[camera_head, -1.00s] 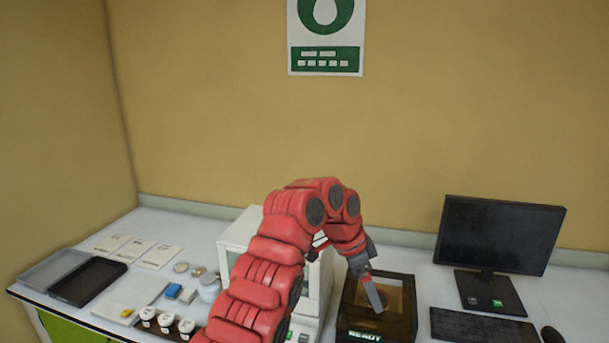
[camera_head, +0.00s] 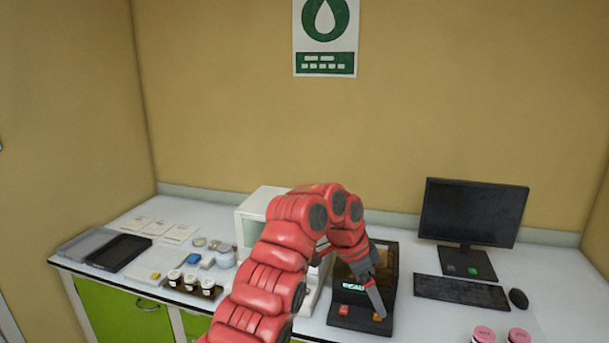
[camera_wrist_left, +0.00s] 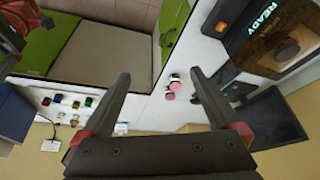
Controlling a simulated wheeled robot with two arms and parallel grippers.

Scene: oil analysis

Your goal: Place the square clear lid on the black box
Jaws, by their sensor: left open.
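A flat, greyish see-through piece (camera_head: 82,246), which looks like the square clear lid, lies at the far left of the bench. A shallow black box (camera_head: 118,254) lies just right of it, its dark inside facing up. My left gripper (camera_head: 376,296) is far to their right, above the front of a dark device with a lit READY display. In the left wrist view its two fingers (camera_wrist_left: 158,82) are wide apart with nothing between them.
Several dark jars (camera_head: 190,283) stand in a holder near the front edge. A white cabinet (camera_head: 250,222) is partly behind my arm. A monitor (camera_head: 470,212), keyboard (camera_head: 462,291) and pink-capped jars (camera_head: 484,335) are at right.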

